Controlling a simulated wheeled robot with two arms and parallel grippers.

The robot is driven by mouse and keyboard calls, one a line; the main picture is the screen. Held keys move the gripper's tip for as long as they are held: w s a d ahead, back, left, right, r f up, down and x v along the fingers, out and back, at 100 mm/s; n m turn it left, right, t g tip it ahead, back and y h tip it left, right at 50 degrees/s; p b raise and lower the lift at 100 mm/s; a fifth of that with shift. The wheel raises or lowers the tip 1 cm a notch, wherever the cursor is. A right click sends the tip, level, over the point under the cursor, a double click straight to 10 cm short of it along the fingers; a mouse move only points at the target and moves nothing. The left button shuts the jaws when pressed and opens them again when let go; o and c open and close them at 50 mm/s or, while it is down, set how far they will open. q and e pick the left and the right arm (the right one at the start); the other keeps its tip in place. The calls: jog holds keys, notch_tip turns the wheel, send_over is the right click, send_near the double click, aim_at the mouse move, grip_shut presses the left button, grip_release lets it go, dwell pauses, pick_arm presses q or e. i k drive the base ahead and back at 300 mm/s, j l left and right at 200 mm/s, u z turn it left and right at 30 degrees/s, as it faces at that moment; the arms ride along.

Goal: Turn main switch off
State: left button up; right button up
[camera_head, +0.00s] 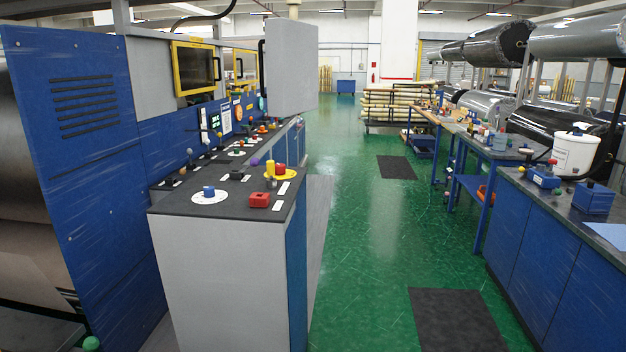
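A control console (165,209) with a dark top stands at the left centre. On its top, a red knob sits on a yellow round plate (289,174). A blue knob (208,190) sits on a white round plate near the front left corner, and a red block-shaped control (259,200) is near the front edge. Several smaller knobs and levers line the console further back. I cannot tell which one is the main switch, nor read the labels or switch positions. Neither of my grippers shows in this view.
A blue slotted panel (85,150) stands at the left. A grey box-like panel (291,66) rises behind the console. Blue workbenches (540,240) line the right side. The green floor (350,230) between is open, with dark mats (456,320) on it.

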aim_at(280, 170)
jog(key=i+l+u, duration=0.2)
jog(key=i, duration=0.2)
jog(key=i+l+u, duration=0.25)
jog(key=i, duration=0.2)
jog(key=j, duration=0.1)
